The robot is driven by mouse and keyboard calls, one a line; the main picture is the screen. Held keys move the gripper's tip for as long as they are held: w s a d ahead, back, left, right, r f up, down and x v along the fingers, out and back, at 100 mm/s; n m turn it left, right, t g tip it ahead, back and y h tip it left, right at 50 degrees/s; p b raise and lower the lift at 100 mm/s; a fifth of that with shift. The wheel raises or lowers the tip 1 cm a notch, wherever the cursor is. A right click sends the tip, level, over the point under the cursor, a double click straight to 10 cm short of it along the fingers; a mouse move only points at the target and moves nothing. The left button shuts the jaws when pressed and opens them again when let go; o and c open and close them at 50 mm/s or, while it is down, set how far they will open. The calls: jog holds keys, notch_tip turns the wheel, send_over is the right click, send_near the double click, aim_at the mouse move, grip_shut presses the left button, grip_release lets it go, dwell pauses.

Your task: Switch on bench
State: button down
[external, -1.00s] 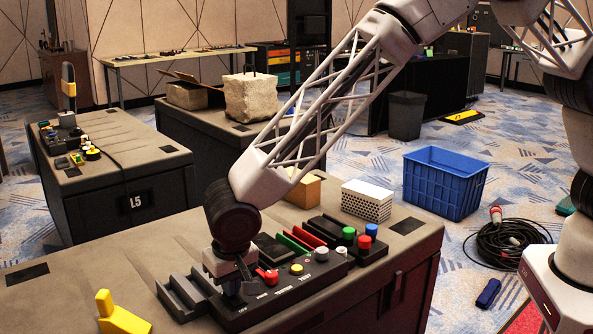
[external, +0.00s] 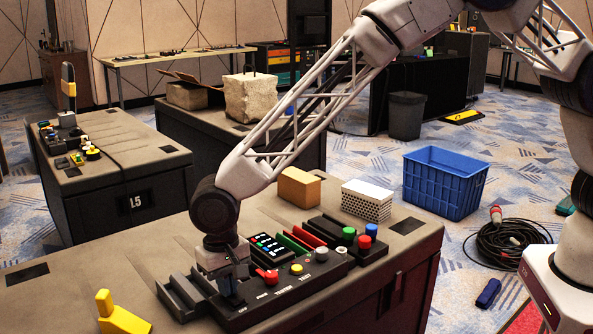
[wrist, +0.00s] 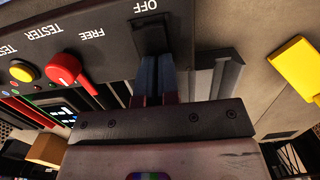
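The bench console (external: 285,292) is a long black panel on the near bench, labelled OFF, FREE and TESTER. A black square switch (wrist: 150,35) sits beside the OFF label in the wrist view. My gripper (wrist: 158,72) points down at this switch, with its blue fingertips close together at its edge. Contact cannot be told for sure. In the external view my gripper (external: 232,296) is at the console's left end, and nothing shows in its fingers. A small screen (external: 268,248) behind the console is lit with coloured marks. It also shows in the wrist view (wrist: 62,113).
The console carries a red knob (external: 267,276) and a yellow button (external: 297,268). A grey slotted holder (external: 181,295) is left of my gripper. A yellow piece (external: 120,314) lies front left. A cardboard box (external: 299,188) and white perforated block (external: 367,201) stand behind.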

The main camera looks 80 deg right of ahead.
jog(key=shift+s+d+f, duration=0.1)
jog(key=shift+s+f, duration=0.1)
jog(key=shift+f, duration=0.25)
jog(key=shift+s+d+f, duration=0.1)
jog(key=shift+s+f, duration=0.1)
jog(key=shift+f, duration=0.25)
jog(key=shift+s+a, duration=0.15)
jog(key=shift+s, duration=0.1)
jog(key=shift+s+a+r, duration=0.1)
jog(key=shift+s+a, duration=0.25)
jog(key=shift+a, duration=0.25)
notch_tip(320, 180, up, 16)
jog(key=w+d, duration=0.1)
jog(key=w, duration=0.1)
jog(key=shift+f, duration=0.2)
jog(key=shift+d, duration=0.1)
jog(key=shift+s, duration=0.1)
